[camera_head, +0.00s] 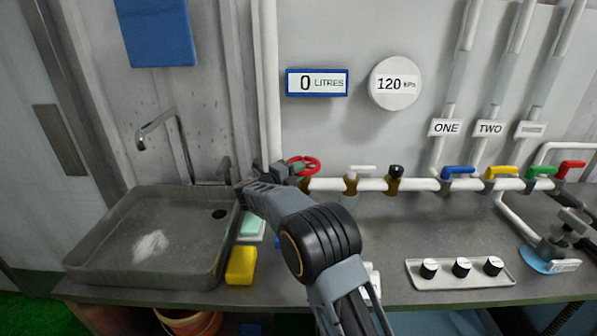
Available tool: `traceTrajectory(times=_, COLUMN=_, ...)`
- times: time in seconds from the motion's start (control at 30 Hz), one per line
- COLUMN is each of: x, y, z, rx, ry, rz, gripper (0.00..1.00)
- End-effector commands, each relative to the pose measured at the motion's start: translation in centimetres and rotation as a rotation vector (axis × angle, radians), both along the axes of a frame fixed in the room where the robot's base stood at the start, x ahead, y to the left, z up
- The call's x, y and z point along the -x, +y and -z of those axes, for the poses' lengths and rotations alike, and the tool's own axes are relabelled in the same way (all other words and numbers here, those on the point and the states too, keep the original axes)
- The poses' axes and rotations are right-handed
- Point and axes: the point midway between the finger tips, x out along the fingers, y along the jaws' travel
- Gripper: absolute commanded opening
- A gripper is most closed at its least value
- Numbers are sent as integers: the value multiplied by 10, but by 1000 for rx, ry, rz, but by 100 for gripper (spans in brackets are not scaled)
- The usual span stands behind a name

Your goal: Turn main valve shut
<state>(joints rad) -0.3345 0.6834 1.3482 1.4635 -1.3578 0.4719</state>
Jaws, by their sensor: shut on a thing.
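A red round handwheel (312,165) sits on the white pipe low on the wall, right of the sink. It is the only round wheel on the pipe, and I take it as the main valve. My gripper (287,170) is at the wheel's left side and is shut on it. The fingertips are small and partly hidden by my own wrist, so the exact grip on the rim is unclear. A blue-framed display (317,82) above reads 0 LITRES. A round white gauge (395,83) reads 120 kPa.
The metal sink (150,270) with its tap (160,130) is at left. A yellow sponge (241,265) lies beside it. White-handled (361,168) and black-knobbed (396,172) valves, then coloured levers (459,171), line the pipe at right. A panel with knobs (460,280) lies on the counter.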

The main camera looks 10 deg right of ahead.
Motion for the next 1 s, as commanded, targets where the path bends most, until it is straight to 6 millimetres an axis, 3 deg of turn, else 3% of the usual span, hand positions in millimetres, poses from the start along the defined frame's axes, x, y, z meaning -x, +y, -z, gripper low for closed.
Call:
traceTrajectory(times=0.23, x=0, y=-1, z=1, rx=1, ry=3, rz=2, gripper=0)
traceTrajectory(times=0.27, x=0, y=-1, z=1, rx=1, ry=3, rz=1, gripper=21)
traceTrajectory(times=0.5, x=0, y=0, z=0, rx=1, ry=1, rz=0, gripper=44)
traceTrajectory(times=0.8, x=1, y=3, z=0, rx=0, ry=0, rz=-2, gripper=45)
traceTrajectory(times=1.0, x=15, y=25, z=1, rx=0, ry=0, rz=-6, gripper=45)
